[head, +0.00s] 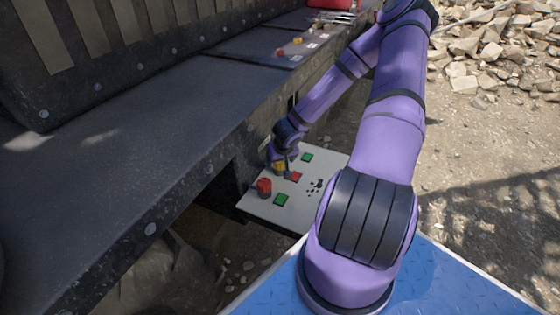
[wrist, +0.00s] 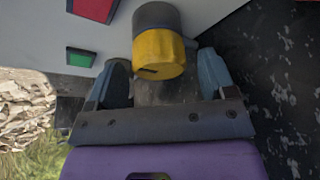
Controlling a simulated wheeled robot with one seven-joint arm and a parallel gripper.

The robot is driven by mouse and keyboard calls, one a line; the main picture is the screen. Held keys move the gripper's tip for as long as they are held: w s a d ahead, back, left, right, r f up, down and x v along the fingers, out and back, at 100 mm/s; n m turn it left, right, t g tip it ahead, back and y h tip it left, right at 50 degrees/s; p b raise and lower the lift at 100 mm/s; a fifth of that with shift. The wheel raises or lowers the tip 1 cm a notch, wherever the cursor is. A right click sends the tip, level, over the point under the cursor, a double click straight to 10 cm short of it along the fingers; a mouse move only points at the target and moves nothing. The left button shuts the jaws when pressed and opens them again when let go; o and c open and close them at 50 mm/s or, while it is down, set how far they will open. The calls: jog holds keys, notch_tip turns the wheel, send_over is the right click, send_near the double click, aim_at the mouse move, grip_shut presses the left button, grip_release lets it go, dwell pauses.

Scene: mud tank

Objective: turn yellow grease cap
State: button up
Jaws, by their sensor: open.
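The yellow grease cap (wrist: 160,54) sits on a dark grey round base that stands out from the pale panel. A dark slot shows on its face in the wrist view. My gripper (wrist: 165,75) is open, with one finger on each side below the cap. The wrist view does not clearly show whether the fingers touch it. In the head view the yellow cap (head: 279,167) is partly covered by my gripper (head: 282,158), which is at the panel.
A dark metal ledge (head: 110,130) runs along the left. Rubble (head: 490,60) lies at the upper right. More small coloured parts (head: 297,41) are on the ledge farther back.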

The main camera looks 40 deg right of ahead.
jog(key=shift+w+d+f, duration=0.1)
jog(key=shift+w+f, duration=0.1)
jog(key=shift+f, duration=0.35)
jog(key=c, duration=0.9)
jog(key=shift+c, duration=0.2)
